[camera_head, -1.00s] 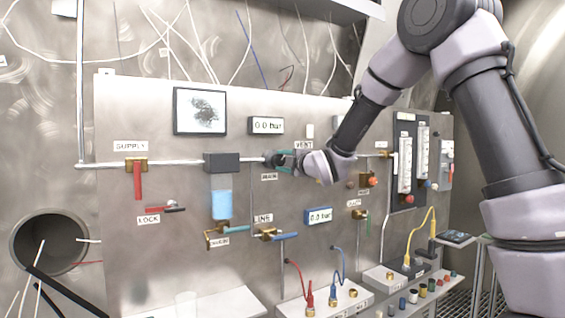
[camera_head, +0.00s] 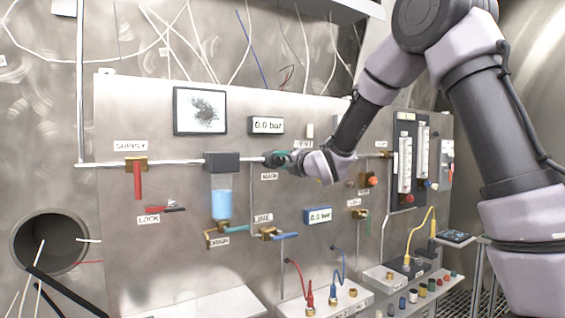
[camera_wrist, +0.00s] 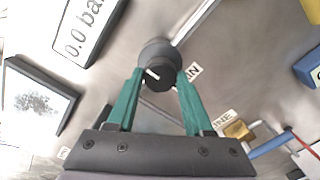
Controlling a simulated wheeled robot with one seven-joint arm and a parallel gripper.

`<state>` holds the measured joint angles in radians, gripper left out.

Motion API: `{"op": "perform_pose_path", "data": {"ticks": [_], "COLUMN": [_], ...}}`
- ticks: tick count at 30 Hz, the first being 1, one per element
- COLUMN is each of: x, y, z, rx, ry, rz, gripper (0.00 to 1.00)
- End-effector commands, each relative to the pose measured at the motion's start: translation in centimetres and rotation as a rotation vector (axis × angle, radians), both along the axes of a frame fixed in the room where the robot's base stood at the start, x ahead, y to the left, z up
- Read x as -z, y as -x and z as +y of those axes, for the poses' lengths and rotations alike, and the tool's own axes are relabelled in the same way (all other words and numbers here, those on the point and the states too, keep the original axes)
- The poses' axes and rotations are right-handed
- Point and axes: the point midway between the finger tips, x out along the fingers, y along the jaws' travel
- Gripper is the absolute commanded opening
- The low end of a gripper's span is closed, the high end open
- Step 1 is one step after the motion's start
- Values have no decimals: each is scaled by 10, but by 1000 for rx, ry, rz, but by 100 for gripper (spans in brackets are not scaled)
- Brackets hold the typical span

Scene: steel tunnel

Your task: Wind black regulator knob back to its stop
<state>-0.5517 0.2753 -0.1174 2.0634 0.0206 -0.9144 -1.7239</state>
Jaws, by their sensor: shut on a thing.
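The black regulator knob (camera_wrist: 160,74) sits on the steel panel, with a white mark on its face. In the head view the knob (camera_head: 270,160) is small and partly covered by the gripper. My gripper (camera_wrist: 160,82) has its green fingers on either side of the knob, shut on it. In the head view my gripper (camera_head: 287,159) reaches in from the right. The upper display (camera_head: 266,125) reads 0.0 bar. How far the knob is turned cannot be told.
A red supply lever (camera_head: 138,180) hangs down at left. A blue-filled bowl (camera_head: 221,203) and the line valve (camera_head: 268,233) with its blue handle are below the pipe. A lower display (camera_head: 318,216) and a shelf box with cables (camera_head: 325,298) are beneath the arm.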

Motion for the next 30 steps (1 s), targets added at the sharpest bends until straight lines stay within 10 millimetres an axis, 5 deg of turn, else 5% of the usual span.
{"op": "perform_pose_path", "data": {"ticks": [15,16,18,30], "x": [3,3,2,0], "y": [1,1,1,5], "z": [0,0,0,-3], "rx": [-1,-1,0,0], "ry": [21,21,20,17], "rz": [-7,-7,-8,-10], "gripper": [0,55,82,82]}}
